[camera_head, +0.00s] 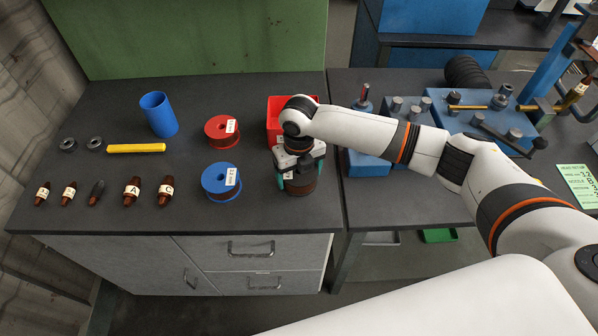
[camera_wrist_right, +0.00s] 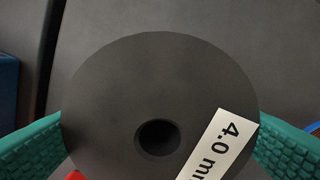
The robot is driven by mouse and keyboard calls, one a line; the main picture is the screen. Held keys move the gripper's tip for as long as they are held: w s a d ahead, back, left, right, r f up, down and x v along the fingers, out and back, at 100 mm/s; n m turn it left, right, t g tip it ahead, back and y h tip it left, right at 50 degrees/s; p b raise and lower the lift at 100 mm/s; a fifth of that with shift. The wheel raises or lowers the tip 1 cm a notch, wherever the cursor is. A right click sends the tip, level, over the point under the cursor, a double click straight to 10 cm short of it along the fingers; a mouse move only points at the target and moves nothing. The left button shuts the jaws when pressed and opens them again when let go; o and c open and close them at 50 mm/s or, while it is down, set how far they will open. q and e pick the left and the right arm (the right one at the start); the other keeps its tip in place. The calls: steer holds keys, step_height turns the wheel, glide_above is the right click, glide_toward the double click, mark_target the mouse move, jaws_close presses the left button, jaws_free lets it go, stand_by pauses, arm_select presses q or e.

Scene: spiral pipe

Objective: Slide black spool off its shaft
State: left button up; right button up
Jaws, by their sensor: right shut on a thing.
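The black spool (camera_wrist_right: 110,100) fills the middle of the right wrist view, seen on its flat face. It has a white "4.0 mm" label and an open centre hole, with no shaft showing through it. The teal finger pads of my right gripper (camera_wrist_right: 160,130) press its left and right sides. In the head view my right gripper (camera_head: 298,178) points down, shut on the spool (camera_head: 300,190), at the right end of the left bench. I cannot tell whether the spool touches the bench. A blue stand with a thin upright shaft (camera_head: 364,95) stands to the right. My left gripper is out of view.
A blue spool (camera_head: 208,186) and a red spool (camera_head: 213,138) lie to the left. A red bin (camera_head: 274,132) is partly hidden behind my arm. A blue cup (camera_head: 160,118), yellow bar (camera_head: 136,148) and several brown pieces lie farther left. Blue fixtures (camera_head: 480,118) crowd the right bench.

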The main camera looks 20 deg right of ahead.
stand_by(0.3)
steer(key=o, duration=0.8)
steer(key=shift+o, duration=0.3)
steer(key=shift+s+f, duration=0.1)
step_height(320, 180, up, 12)
steer(key=b, duration=0.1)
